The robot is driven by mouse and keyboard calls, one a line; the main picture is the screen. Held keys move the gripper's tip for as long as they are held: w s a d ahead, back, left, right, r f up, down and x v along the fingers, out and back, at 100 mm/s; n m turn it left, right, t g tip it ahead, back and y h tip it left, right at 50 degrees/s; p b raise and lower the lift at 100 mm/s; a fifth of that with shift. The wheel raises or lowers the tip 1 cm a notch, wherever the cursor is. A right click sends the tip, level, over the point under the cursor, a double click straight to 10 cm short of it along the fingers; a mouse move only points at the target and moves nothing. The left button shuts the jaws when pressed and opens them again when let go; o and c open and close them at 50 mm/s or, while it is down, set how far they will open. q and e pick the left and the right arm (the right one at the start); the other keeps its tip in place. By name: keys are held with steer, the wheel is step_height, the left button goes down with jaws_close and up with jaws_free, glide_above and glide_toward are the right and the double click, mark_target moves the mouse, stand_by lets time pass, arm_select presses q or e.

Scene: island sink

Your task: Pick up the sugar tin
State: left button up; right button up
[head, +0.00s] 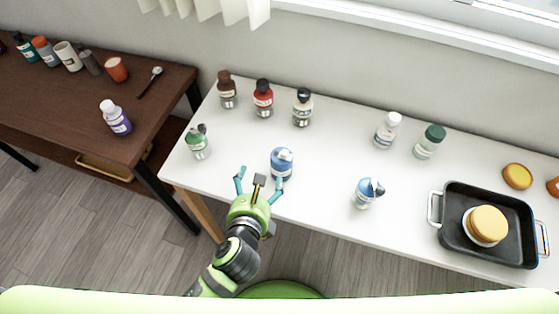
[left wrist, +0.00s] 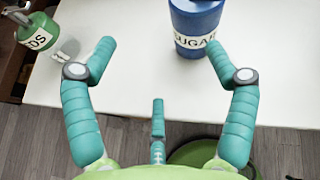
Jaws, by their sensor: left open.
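The sugar tin (head: 282,160) is a blue tin standing upright near the front edge of the white table. In the left wrist view the tin (left wrist: 197,22) shows a white label reading SUGAR, partly covered by my right-hand finger; its top is cut off by the frame. My left gripper (head: 259,178) is open and empty just in front of the tin. In the left wrist view the gap between the fingertips (left wrist: 159,47) lies left of the tin, and the right-hand fingertip overlaps its lower edge. I cannot tell whether they touch. My right gripper is not in view.
A green-labelled jar (head: 198,142) stands left of my gripper. Another blue-labelled jar (head: 366,192) stands to the right. Several jars line the back, including a red one (head: 263,98). A black pan (head: 456,226) is at the far right. A brown table (head: 60,105) adjoins left.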

mark_target(275, 170)
arm_select(q)
steer(key=m, duration=0.1)
steer(key=d+m, duration=0.2)
steer(key=shift+w+d+r+m+t+h, duration=0.2)
steer(key=shift+d+r+m+t+h, duration=0.1)
steer(key=shift+h, duration=0.1)
steer(key=shift+w+d+f, duration=0.1)
steer(key=shift+w+d, duration=0.05)
steer(key=shift+w, duration=0.05)
steer(key=x, duration=0.6)
steer(key=shift+w+d+f, duration=0.15)
steer(key=shift+w+f, duration=0.05)
steer(key=shift+f, duration=0.1)
steer(key=c, duration=0.9)
